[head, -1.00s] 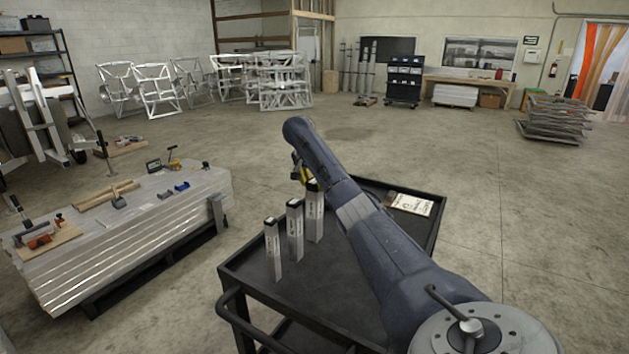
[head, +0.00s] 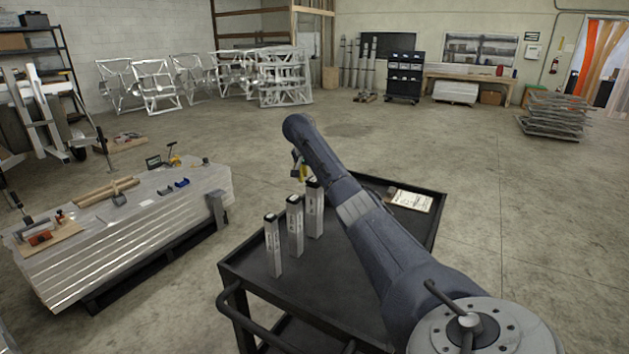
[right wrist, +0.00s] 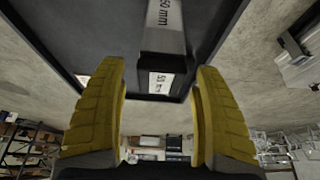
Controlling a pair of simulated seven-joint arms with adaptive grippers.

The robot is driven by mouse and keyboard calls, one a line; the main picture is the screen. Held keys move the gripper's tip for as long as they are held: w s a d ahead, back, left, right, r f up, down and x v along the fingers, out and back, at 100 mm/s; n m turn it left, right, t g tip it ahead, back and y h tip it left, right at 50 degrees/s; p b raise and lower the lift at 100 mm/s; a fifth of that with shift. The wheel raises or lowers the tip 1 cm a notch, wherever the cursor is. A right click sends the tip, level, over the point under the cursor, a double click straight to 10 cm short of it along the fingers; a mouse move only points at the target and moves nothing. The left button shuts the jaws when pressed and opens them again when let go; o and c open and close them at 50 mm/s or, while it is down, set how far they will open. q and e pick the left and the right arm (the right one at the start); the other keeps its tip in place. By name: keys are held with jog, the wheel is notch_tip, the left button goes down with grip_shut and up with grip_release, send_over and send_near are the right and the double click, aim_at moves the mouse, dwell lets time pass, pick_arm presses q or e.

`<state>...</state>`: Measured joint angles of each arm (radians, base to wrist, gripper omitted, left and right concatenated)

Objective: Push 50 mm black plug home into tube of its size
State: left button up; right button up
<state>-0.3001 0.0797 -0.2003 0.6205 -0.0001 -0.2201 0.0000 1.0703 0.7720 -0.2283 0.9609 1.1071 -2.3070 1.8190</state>
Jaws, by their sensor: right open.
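Three upright square tubes with dark tops stand in a row on the black cart (head: 345,295). My right gripper (head: 299,168) is open, beside and slightly above the top of the farthest tube (head: 314,215). In the right wrist view, a tube labelled 50 mm (right wrist: 165,14) points toward the gap between the yellow fingers of my right gripper (right wrist: 158,70). At its end is a dark plug (right wrist: 160,92) with a white 50 mm label. The fingers stand apart on either side, not touching it. How deep the plug sits is not clear. My left gripper is out of view.
The middle tube (head: 295,232) and nearest tube (head: 273,252) stand close by on the cart. A paper sheet (head: 411,200) lies at the cart's back right. A stack of metal profiles (head: 130,240) with tools on top lies to the left. Open floor surrounds the cart.

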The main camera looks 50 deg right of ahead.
jog(key=v, duration=1.2)
dwell(0.6)
